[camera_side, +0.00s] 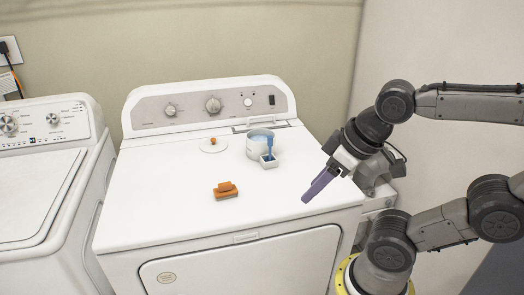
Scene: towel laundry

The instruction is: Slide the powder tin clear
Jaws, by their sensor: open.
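The powder tin appears to be the round whitish container (254,147) with a blue band or contents near its top, standing upright toward the back right of the white machine's top. A small white square dish (270,164) with a blue upright piece (270,146) stands close in front of it and hides part of it. I cannot tell whether they touch. My gripper (308,198) has purple fingers pointing down and left over the right side of the machine top. It is open, empty and apart from the tin, to its right and nearer the front.
A white disc with an orange knob (213,143) lies left of the tin. An orange stepped block (226,191) sits near the middle of the machine top (165,205). The front left area is clear. The control panel (190,106) rises behind. Another machine (40,190) stands left.

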